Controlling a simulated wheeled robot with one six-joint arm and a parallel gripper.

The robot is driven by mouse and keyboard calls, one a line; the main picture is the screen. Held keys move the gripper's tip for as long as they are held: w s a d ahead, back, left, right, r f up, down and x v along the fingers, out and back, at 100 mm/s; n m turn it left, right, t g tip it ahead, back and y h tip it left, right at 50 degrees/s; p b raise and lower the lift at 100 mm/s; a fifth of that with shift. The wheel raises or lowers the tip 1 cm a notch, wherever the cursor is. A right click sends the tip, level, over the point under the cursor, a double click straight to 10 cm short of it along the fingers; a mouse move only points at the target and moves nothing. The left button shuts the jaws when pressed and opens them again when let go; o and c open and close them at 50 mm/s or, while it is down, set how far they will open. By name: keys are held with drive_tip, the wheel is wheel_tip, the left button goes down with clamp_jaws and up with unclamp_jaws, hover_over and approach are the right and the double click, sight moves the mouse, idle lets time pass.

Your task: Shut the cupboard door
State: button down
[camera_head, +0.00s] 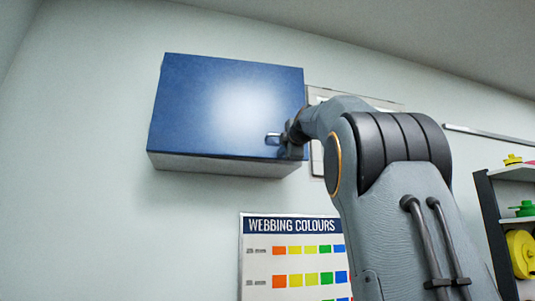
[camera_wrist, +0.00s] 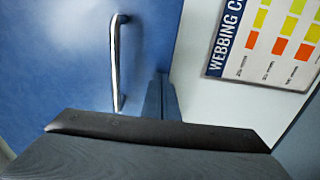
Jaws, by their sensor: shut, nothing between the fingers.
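The cupboard (camera_head: 225,165) is a box on the wall with a pale underside. Its blue door (camera_head: 200,100) covers the front and looks flush or nearly so; I cannot tell whether a small gap is left. The silver handle (camera_head: 272,139) is near the door's lower right corner. In the wrist view, the door (camera_wrist: 50,60) fills the left and its bar handle (camera_wrist: 115,65) runs up and down. My gripper (camera_wrist: 161,80) is shut and empty, at the door's edge to the right of the handle. Whether it touches the door is unclear. My arm hides part of the cupboard's right side.
A "WEBBING COLOURS" chart (camera_head: 290,226) hangs on the wall below the cupboard, also in the wrist view (camera_wrist: 225,35). A shelf unit (camera_head: 490,215) with coloured items stands at the right. The wall left of the cupboard is bare.

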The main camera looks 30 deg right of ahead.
drive_tip(key=shift+w, duration=0.5)
drive_tip(key=shift+a+y, duration=0.1)
drive_tip(key=shift+y, duration=0.2)
